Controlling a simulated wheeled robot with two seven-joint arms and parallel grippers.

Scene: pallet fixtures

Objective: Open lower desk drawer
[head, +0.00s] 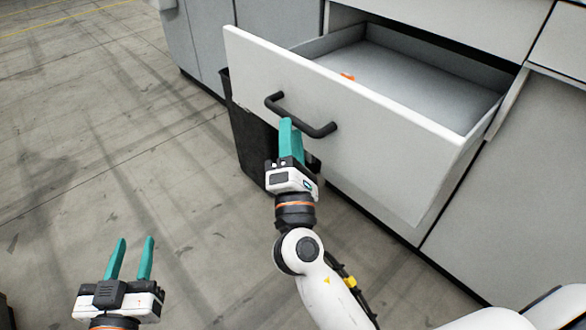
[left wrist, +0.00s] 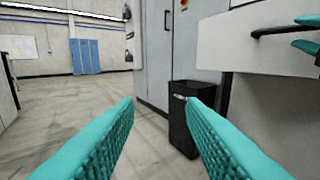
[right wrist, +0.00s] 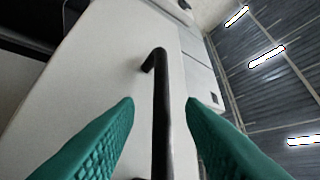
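The lower desk drawer (head: 340,130) is pulled well out of the grey desk, with its light front and grey interior showing in the head view. Its dark bar handle (head: 300,114) is on the front and also shows in the right wrist view (right wrist: 161,95). My right gripper (head: 290,125) is at the handle. In the right wrist view its teal fingers are apart, with the bar between them and gaps on both sides. My left gripper (head: 133,242) is open and empty, low over the floor at the left, away from the drawer.
A black bin (left wrist: 181,130) stands on the floor beside the desk, partly behind the drawer front in the head view. A small orange thing (head: 347,76) shows inside the drawer. The concrete floor at left is clear.

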